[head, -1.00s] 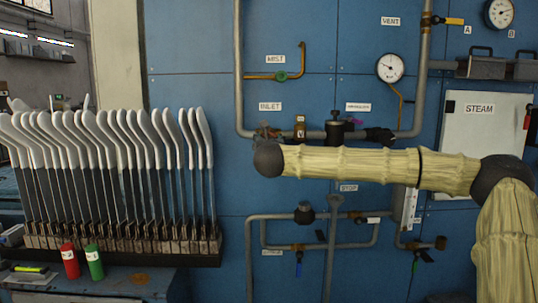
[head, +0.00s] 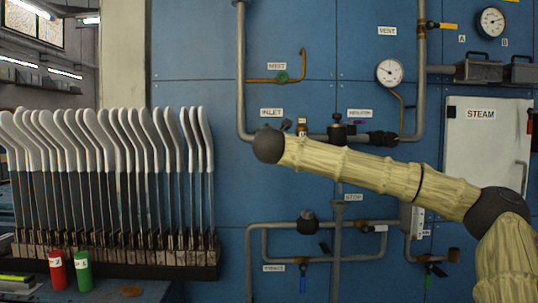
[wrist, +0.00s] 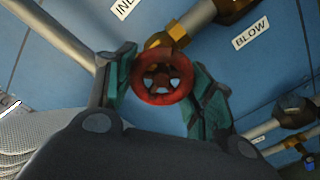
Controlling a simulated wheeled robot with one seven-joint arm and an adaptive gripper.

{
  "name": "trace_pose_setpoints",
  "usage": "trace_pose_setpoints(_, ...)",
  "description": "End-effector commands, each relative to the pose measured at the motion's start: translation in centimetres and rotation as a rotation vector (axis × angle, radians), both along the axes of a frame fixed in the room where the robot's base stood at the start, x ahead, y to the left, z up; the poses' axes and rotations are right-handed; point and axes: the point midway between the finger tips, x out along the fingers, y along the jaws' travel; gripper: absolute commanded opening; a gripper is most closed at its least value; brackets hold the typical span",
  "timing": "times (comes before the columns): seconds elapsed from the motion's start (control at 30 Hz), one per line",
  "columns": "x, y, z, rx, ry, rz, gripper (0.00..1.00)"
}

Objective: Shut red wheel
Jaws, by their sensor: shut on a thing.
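The red wheel (wrist: 160,98) is a small spoked handwheel on a brass valve (wrist: 166,38), seen in the wrist view. My gripper (wrist: 164,76) has its two teal-padded fingers on either side of the wheel's rim, shut on it. The wheel faces the wrist camera.
Grey pipes with other valves run along the blue panel wall, close to the wheel. A BLOW label (wrist: 251,36) is beside it. A green wheel (head: 282,77) sits above. White sock boards (head: 85,150) stand at the left, with a red bottle (head: 57,271) and green bottle (head: 83,271) below.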

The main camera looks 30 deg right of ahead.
Motion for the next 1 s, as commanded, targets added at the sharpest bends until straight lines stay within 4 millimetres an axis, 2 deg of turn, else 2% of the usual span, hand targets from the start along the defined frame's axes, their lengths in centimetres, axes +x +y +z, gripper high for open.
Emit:
trace_pose_setpoints(0.03, 0.1, 0.1, -1.1, 0.039, -0.019, 0.0, 0.29)
trace_pose_setpoints(0.5, 0.1, 0.1, -0.5, 0.355, -0.213, -0.001, 0.29)
trace_pose_setpoints(1.0, 0.1, 0.1, 0.0, 0.472, -0.285, -0.002, 0.29)
